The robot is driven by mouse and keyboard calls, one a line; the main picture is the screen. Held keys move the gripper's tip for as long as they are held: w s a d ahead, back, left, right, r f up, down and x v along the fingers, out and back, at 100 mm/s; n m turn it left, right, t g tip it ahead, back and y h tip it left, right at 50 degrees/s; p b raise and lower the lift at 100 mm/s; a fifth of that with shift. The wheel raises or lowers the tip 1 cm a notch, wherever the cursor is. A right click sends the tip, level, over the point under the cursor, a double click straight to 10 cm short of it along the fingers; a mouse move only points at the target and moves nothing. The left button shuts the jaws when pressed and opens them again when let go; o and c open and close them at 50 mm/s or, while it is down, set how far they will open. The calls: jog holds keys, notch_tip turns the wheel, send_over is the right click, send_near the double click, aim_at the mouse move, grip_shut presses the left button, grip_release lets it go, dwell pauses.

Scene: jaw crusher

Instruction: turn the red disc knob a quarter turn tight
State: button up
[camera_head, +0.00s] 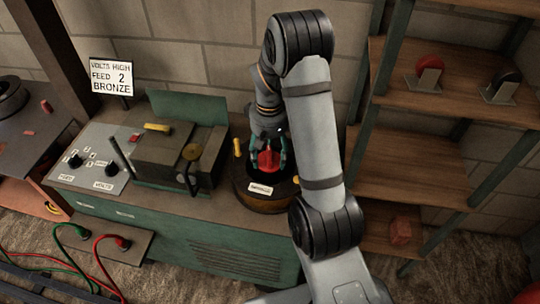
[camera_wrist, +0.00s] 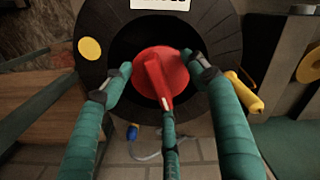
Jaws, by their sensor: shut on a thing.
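The red disc knob (camera_head: 268,160) sits on top of a round dark drum (camera_head: 262,205) at the right end of the green bench. In the wrist view the red disc knob (camera_wrist: 158,75) has a raised bar across it with a pale mark at its lower end. My gripper (camera_head: 268,150) reaches down over the knob with green fingers. In the wrist view my gripper (camera_wrist: 157,80) has one finger at the left rim, one at the upper right rim and one at the lower edge. It is shut on the knob. Exact finger contact is partly hidden.
A box-like machine (camera_head: 180,155) and a panel with dials (camera_head: 95,160) stand left of the drum. A yellow piece (camera_wrist: 243,92) lies beside the drum. Wooden shelves (camera_head: 430,130) on the right hold a red disc (camera_head: 430,62) and a dark disc (camera_head: 507,75) on stands.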

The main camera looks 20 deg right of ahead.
jog(key=shift+s+a+f, duration=0.2)
jog(key=shift+s+a, duration=0.05)
jog(key=shift+a, duration=0.1)
jog(key=shift+m+b, duration=0.55)
jog(key=shift+m, duration=1.35)
jog(key=shift+r, duration=0.1)
jog(key=o, duration=0.9)
jog(key=shift+a, duration=0.1)
jog(key=o, duration=0.3)
jog(key=shift+w+d, duration=0.15)
jog(key=shift+d, duration=0.1)
jog(key=shift+r, duration=0.15)
